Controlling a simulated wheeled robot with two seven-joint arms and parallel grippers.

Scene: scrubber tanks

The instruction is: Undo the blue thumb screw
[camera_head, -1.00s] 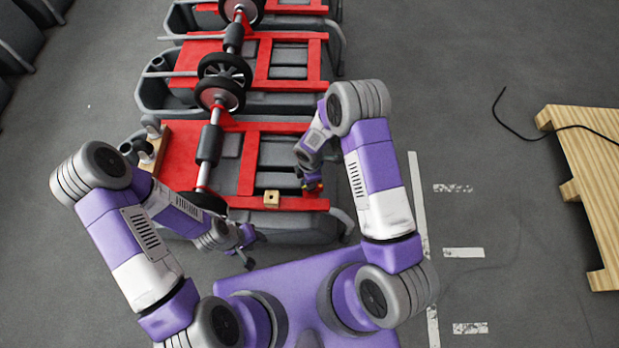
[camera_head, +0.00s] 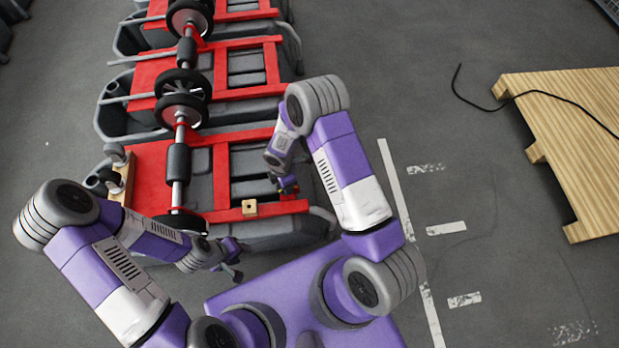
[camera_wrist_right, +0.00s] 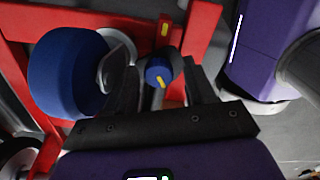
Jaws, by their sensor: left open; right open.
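In the right wrist view, a small blue knob with a yellow stripe, which looks like the blue thumb screw (camera_wrist_right: 158,71), shows between the fingers of my right gripper (camera_wrist_right: 163,84). The fingers are open on either side of it; I cannot tell whether they touch it. In the head view my right gripper (camera_head: 287,186) is over the right end of the nearest tank's red frame (camera_head: 222,165), and the screw is too small to make out there. My left gripper (camera_head: 233,262) is open and empty in front of the nearest tank, left of my base.
A large blue rounded part (camera_wrist_right: 68,72) is close left of my right gripper. A small wooden block (camera_head: 249,208) sits on the frame's front edge. More tanks stand behind. A wooden pallet (camera_head: 580,140) with a black cable lies at the right; floor between is clear.

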